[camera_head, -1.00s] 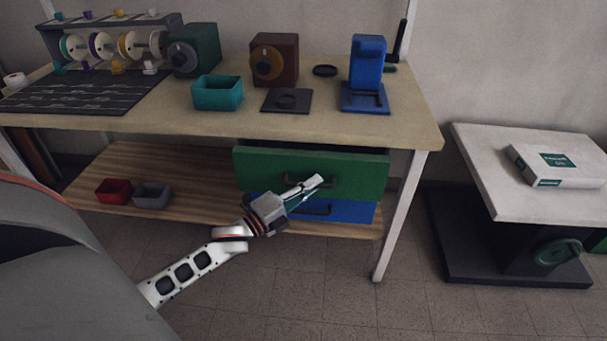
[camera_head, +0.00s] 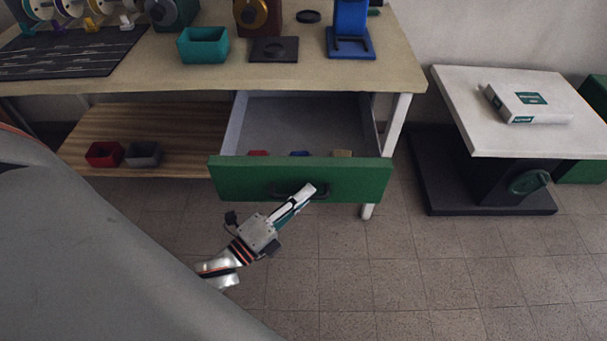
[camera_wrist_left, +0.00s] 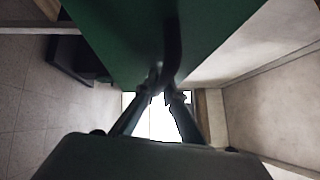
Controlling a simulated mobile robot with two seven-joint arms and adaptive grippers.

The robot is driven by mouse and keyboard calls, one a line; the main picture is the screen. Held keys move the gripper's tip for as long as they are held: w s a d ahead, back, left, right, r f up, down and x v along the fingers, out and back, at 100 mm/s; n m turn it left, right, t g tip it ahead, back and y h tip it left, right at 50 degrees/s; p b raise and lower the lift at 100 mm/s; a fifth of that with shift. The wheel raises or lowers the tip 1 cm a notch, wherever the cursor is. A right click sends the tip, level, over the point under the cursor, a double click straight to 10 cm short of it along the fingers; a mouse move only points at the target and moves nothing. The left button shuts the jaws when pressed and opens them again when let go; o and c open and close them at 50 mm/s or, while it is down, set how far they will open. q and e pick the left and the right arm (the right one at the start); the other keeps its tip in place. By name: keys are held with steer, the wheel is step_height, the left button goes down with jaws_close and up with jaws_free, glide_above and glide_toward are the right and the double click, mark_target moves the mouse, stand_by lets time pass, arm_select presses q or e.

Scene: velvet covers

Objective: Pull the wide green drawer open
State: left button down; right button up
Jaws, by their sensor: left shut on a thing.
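The wide green drawer (camera_head: 240,181) stands pulled well out from under the workbench in the head view. Its grey inside shows, with a few small coloured things, red, blue and tan, near its front. Its dark bar handle (camera_head: 321,190) is on the front face. My left gripper (camera_head: 307,192) is shut on the handle, reaching up from below left. In the left wrist view the fingertips (camera_wrist_left: 166,95) close around the dark handle (camera_wrist_left: 172,55), in front of the green face (camera_wrist_left: 120,30). The right gripper is not in view.
The workbench top (camera_head: 300,88) carries a teal bin (camera_head: 203,47), a dark mat (camera_head: 70,52) and a blue device (camera_head: 350,38). Red (camera_head: 103,154) and grey (camera_head: 142,154) bins sit on the lower shelf. A white table (camera_head: 500,140) stands at right. Floor before the drawer is clear.

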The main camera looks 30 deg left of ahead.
arm_select(q)
steer(key=shift+s+d, duration=0.4)
steer(key=shift+s, duration=0.25)
steer(key=shift+s+d, duration=0.35)
steer(key=shift+s, duration=0.25)
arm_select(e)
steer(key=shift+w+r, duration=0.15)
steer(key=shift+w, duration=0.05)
arm_select(q)
steer(key=c, duration=2.4)
jaws_free()
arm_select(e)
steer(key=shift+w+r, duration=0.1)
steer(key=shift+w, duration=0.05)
arm_select(q)
steer(key=shift+s, duration=0.25)
steer(key=v, duration=1.1)
steer(key=shift+s+a+f, duration=0.15)
steer(key=shift+s, duration=0.1)
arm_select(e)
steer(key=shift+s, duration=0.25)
